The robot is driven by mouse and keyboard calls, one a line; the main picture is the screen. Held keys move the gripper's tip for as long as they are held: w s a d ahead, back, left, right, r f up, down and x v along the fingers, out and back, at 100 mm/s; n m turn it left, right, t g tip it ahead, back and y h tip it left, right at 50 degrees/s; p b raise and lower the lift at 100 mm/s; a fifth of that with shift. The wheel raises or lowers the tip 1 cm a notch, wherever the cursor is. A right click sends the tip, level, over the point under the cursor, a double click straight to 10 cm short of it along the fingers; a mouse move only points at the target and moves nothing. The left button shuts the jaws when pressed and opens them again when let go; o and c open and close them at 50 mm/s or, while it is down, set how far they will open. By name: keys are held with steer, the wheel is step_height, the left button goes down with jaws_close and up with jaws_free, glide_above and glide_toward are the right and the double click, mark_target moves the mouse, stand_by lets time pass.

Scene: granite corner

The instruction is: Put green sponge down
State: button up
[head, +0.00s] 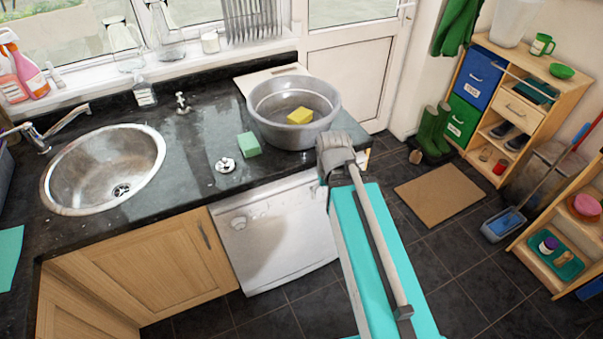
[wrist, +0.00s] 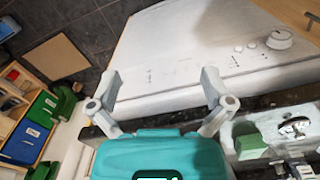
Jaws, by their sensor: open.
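The green sponge (head: 248,145) lies on the dark granite counter (head: 190,180), just left of the grey tub and apart from my gripper. It also shows in the wrist view (wrist: 250,144), at the lower right, outside my fingers. My gripper (head: 335,155) is at the counter's front edge, right of the sponge and in front of the tub. In the wrist view my gripper (wrist: 160,90) has its two fingers spread wide with nothing between them. The head view does not clearly show the fingertips.
The grey tub (head: 265,125) holds a yellow sponge (head: 299,116). A metal plug (head: 225,165) lies left of the green sponge. A round sink (head: 75,165) is at the left. A white dishwasher (head: 280,235) stands under the counter. Clear counter lies between sink and plug.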

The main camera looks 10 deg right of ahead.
steer(key=w+a+r+n+t+y+p, duration=0.1)
steer(key=w+a+r+n+t, duration=0.2)
steer(key=w+a, duration=1)
steer(key=a+t, duration=0.1)
steer(key=a, duration=0.3)
steer(key=shift+w+a+p, duration=0.15)
steer(key=shift+p, duration=0.25)
steer(key=shift+w+r, duration=0.1)
glide_toward(249, 143)
steer(key=x, duration=0.2)
steer(key=s+x, duration=0.1)
steer(key=x, duration=0.2)
steer(key=shift+d, duration=0.3)
steer(key=shift+w+a, duration=0.15)
steer(key=shift+w, duration=0.3)
steer(key=shift+b+x, duration=2.35)
steer(key=shift+x, duration=0.35)
steer(key=shift+a+r, duration=0.1)
